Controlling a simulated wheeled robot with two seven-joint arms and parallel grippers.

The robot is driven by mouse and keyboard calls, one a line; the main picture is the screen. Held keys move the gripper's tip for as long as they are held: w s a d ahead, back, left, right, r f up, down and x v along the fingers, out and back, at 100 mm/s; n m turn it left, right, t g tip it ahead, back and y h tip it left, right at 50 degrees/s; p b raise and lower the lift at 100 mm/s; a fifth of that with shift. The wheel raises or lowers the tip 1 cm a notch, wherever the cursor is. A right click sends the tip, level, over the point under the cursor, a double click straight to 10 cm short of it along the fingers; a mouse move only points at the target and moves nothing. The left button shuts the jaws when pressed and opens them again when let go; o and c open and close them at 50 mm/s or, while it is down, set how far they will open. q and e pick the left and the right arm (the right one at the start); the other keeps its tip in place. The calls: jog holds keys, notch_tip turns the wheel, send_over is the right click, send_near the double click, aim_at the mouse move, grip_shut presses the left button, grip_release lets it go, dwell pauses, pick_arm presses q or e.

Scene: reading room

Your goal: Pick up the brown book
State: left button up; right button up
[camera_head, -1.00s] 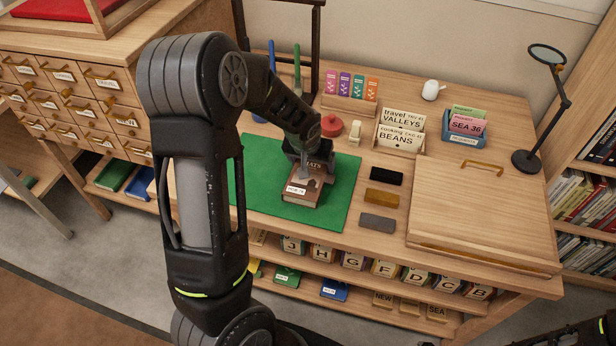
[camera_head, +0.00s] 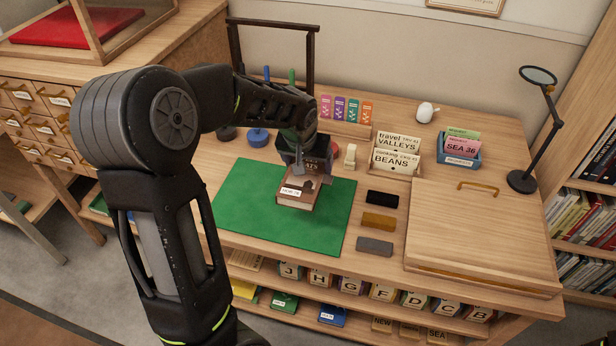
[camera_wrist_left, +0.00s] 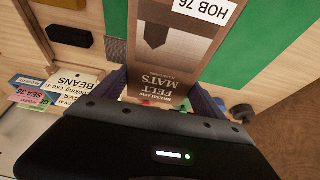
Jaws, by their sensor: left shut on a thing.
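The brown book (camera_head: 297,200) is at my left gripper (camera_head: 306,172), over the green mat (camera_head: 260,216) on the table. My left gripper is shut on the book's far end, with a finger on either side. In the left wrist view the brown book (camera_wrist_left: 170,45) shows a "HOB 76" label and the title "FELT MATS" and runs up from between the fingers. Whether the book is clear of the mat is hard to tell. My right gripper is not in view.
Three small blocks, black (camera_head: 382,198), ochre (camera_head: 380,220) and grey (camera_head: 375,246), lie right of the mat. Card holders (camera_head: 396,160), a blue box (camera_head: 460,150) and a magnifier stand (camera_head: 522,180) are farther right. A lidded wooden case (camera_head: 480,225) fills the right side.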

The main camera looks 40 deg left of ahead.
pick_arm(q)
jog(key=shift+r, duration=0.75)
